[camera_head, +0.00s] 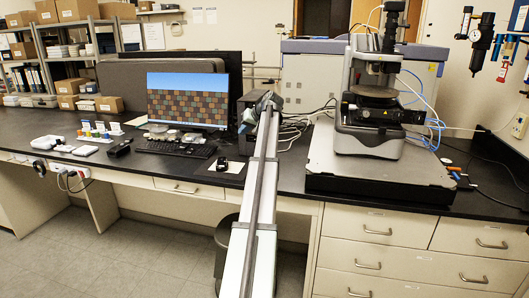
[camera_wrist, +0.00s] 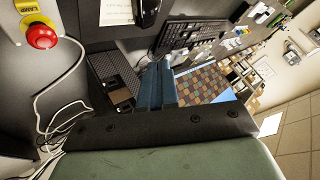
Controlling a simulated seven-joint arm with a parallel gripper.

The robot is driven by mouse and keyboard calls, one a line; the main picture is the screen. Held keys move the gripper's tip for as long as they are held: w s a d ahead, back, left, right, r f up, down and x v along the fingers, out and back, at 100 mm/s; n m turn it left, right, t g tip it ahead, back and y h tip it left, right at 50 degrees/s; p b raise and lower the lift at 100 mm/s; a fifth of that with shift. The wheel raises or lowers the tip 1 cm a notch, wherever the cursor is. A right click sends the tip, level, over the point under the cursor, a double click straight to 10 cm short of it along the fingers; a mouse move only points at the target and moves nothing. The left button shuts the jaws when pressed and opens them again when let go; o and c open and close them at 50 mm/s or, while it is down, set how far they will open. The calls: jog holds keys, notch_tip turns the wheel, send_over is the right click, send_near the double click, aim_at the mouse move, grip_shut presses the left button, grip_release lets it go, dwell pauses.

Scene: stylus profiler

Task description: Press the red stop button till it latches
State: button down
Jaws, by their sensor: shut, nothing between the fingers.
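The red stop button (camera_wrist: 41,36) shows in the wrist view at the upper left. It is a round red knob on a yellow collar, set on a pale box with a yellow label. I cannot make it out in the head view. My gripper (camera_wrist: 158,72) is shut and empty; its fingers point up in the wrist view. The button lies left of and above the fingertips there, apart from them. In the head view my gripper (camera_head: 268,104) is at the far end of my arm, over the bench near the monitor's right side.
The monitor (camera_head: 187,100), keyboard (camera_head: 175,148) and a dark computer case (camera_head: 247,128) stand left of my arm. Pale cables (camera_wrist: 62,100) hang below the button in the wrist view. The profiler (camera_head: 375,105) stands on a grey slab (camera_head: 335,165) at right.

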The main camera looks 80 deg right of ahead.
jog(key=s+d+r+m+g, duration=0.2)
jog(key=s+r+m+g, duration=0.1)
jog(key=s+m+g, duration=0.2)
jog(key=s+g, duration=0.2)
jog(key=g, duration=0.1)
jog(key=shift+s+m, duration=0.3)
jog(key=shift+s, duration=0.05)
jog(key=shift+r, duration=0.1)
jog(key=x, duration=0.8)
jog(key=a+x, duration=0.1)
jog(key=x, duration=0.3)
jog(key=shift+s+f, duration=0.2)
jog(key=shift+f, duration=0.9)
jog(key=shift+f, duration=0.1)
